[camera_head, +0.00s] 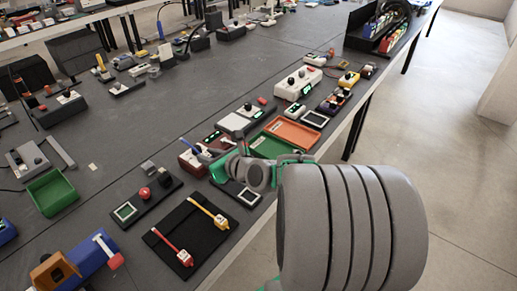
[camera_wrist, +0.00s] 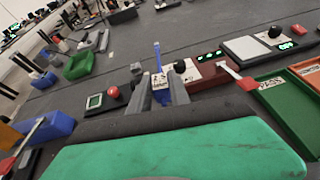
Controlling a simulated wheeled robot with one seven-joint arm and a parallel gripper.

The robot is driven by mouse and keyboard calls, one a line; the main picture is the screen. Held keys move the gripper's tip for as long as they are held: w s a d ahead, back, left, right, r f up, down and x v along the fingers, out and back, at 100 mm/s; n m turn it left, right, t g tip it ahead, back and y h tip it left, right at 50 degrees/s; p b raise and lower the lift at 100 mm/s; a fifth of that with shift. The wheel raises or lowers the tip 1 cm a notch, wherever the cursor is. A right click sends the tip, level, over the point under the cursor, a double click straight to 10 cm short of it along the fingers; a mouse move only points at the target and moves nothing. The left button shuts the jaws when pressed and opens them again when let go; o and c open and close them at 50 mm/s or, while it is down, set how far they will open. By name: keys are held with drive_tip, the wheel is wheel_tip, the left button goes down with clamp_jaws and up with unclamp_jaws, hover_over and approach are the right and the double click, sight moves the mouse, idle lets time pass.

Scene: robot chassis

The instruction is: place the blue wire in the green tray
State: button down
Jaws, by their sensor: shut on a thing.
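My gripper (camera_wrist: 159,92) is shut on the blue wire (camera_wrist: 157,56), a thin blue piece that stands up from a blue block between the fingertips. In the head view the blue wire (camera_head: 189,145) shows at the left end of my gripper (camera_head: 207,151), over the dark red box. The green tray (camera_head: 266,148) lies just beyond my wrist, its near part hidden by it. The wrist view shows the green tray (camera_wrist: 293,108) at the right, apart from the wire.
An orange tray (camera_head: 296,132) lies beside the green tray. A dark red box (camera_head: 190,163) sits by my gripper. A black board (camera_head: 182,232) holds red and yellow plugs. Another green bin (camera_head: 52,193) stands at the left.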

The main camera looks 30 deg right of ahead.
drive_tip(key=s+d+m+h+b, duration=0.2)
drive_tip(key=s+d, duration=0.4)
drive_tip(key=d, duration=0.3)
drive_tip(key=s+d+m+h+b, duration=0.15)
drive_tip(key=s+d, duration=0.35)
drive_tip(key=d, duration=0.5)
drive_tip(key=shift+n, duration=0.25)
drive_tip(key=w+d+f+b, duration=0.1)
drive_tip(key=w+d+f, duration=0.2)
drive_tip(key=w+d+f+b, duration=0.1)
drive_tip(key=w+d+f, duration=0.2)
drive_tip(key=f, duration=0.1)
drive_tip(key=w+d+f+b, duration=0.1)
drive_tip(key=w+d+f, duration=0.1)
drive_tip(key=w+f, duration=0.1)
drive_tip(key=shift+w+d+f, duration=0.25)
drive_tip(key=shift+w+d, duration=0.15)
drive_tip(key=shift+w, duration=0.15)
wheel_tip(320, 180, down, 3)
drive_tip(key=shift+d+f+t+b, duration=0.1)
drive_tip(key=shift+t+b, duration=0.2)
drive_tip(key=c, duration=1.2)
unclamp_jaws()
